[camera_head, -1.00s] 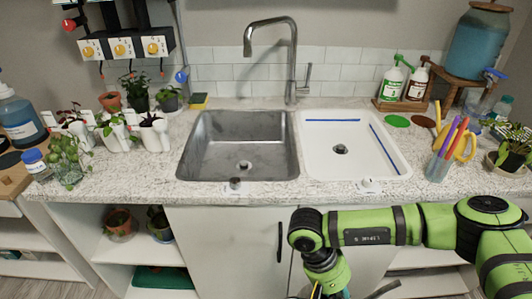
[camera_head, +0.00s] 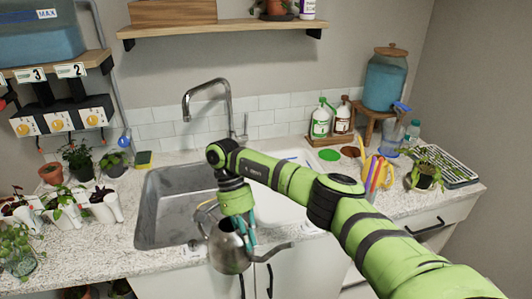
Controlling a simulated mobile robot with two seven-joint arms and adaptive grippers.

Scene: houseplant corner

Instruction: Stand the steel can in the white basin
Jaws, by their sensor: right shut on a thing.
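The steel can (camera_head: 228,252), a grey metal can with a long spout and a looped handle, hangs from my right gripper (camera_head: 243,226). The gripper points down and is shut on it; the exact grip is partly hidden by the gripper body. The can is in front of the counter edge, near the divide between the two sinks, with its spout to the right. The white basin (camera_head: 278,211) is behind my right arm, which hides much of it. My left gripper is not in view.
A steel sink (camera_head: 160,207) lies left of the white basin, with a tall faucet (camera_head: 226,105) behind. Soap bottles (camera_head: 320,124), a holder with coloured pens (camera_head: 377,174) and a plant (camera_head: 426,172) stand to the right. Several white pots stand at left.

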